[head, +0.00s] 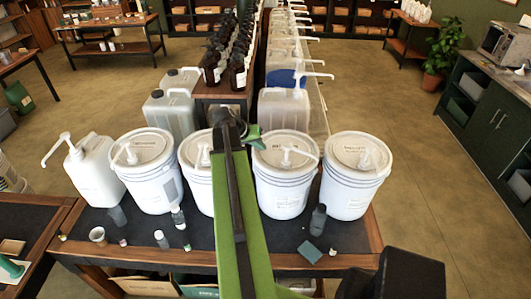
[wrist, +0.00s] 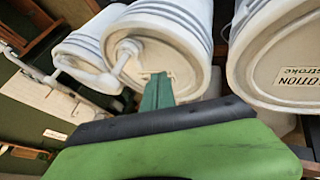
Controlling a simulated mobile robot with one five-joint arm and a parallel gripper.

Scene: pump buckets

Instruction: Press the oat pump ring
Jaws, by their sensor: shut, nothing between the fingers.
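Four white lidded buckets with white pumps stand in a row on the table in the head view: far left (head: 152,187), middle left (head: 195,182), middle right (head: 283,190) and far right (head: 350,190). I cannot read which one is oat. My gripper (head: 252,137) is shut and empty, above the back edge between the two middle buckets; my arm partly hides the middle left one. In the wrist view my gripper (wrist: 157,92) is in front of a bucket lid (wrist: 175,65) with a white pump (wrist: 125,55). Another lid (wrist: 285,60) shows "LOTION" and "stroke". Contact cannot be told.
A white jug (head: 95,170) with a pump stands left of the buckets. Small bottles (head: 178,217), a cup (head: 97,235) and a teal block (head: 310,251) lie along the front of the dark tabletop (head: 210,240). Jugs (head: 284,108) and brown bottles (head: 213,68) stand behind.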

